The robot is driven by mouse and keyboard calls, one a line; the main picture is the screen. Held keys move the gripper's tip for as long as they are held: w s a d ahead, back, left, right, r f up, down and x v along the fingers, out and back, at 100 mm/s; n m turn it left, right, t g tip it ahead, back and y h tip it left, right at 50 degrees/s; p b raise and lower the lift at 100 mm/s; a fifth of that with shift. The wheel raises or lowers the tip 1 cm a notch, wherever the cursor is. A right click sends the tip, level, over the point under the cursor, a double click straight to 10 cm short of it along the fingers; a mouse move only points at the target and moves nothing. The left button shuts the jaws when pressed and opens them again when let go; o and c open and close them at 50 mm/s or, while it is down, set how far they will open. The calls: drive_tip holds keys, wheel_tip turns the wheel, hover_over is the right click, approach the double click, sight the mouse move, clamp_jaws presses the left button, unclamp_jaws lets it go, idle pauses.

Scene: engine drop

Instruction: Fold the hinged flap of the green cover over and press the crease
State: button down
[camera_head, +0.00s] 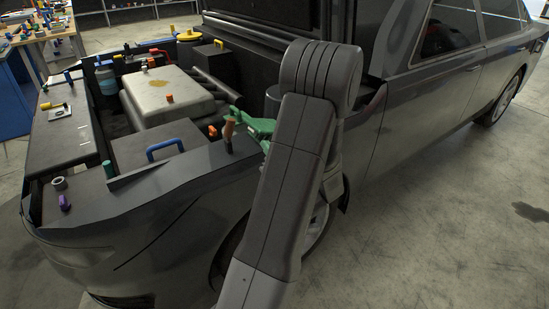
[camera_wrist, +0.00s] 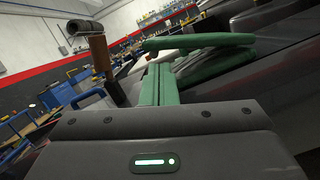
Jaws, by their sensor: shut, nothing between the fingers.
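The green cover (camera_head: 262,128) shows in the head view on the car's near fender, partly hidden behind my arm. In the wrist view, a rounded green flap (camera_wrist: 200,41) stands raised above a second green panel (camera_wrist: 215,66), with a gap between them. My gripper (camera_wrist: 160,66) points at the cover, its two narrow green fingers side by side and shut, with nothing held. The fingertips are close to the cover's left end; I cannot tell whether they touch it. In the head view my arm hides most of the gripper.
An upright brown-handled tool (camera_head: 228,132) stands left of the cover; it is also left of my fingers in the wrist view (camera_wrist: 101,58). The open engine bay holds a pale engine cover (camera_head: 165,97) and a dark box with a blue handle (camera_head: 165,149). The floor at right is clear.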

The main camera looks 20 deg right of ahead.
sight(268, 130)
drive_tip(key=shift+x, duration=1.1)
drive_tip(key=r+m+p, duration=0.2)
drive_tip(key=p, duration=0.1)
drive_tip(key=d+r+m+h+p, duration=0.1)
drive_tip(key=r+m+p, duration=0.1)
drive_tip(key=p, duration=0.1)
drive_tip(key=shift+w+r+m+h, duration=0.1)
drive_tip(key=shift+w+m+h, duration=0.1)
drive_tip(key=shift+m+h, duration=0.1)
drive_tip(key=shift+w+d+r+m+p, duration=0.1)
drive_tip(key=shift+d+r+m+p, duration=0.4)
drive_tip(key=shift+m+p, duration=0.45)
drive_tip(key=shift+w+d+r+m+h+p, duration=0.2)
drive_tip(key=shift+d+r+m+h+p, duration=0.3)
drive_tip(key=shift+m+p, duration=0.35)
drive_tip(key=shift+w+d+r, duration=0.1)
drive_tip(key=shift+d+r, duration=0.15)
drive_tip(key=shift+d, duration=0.1)
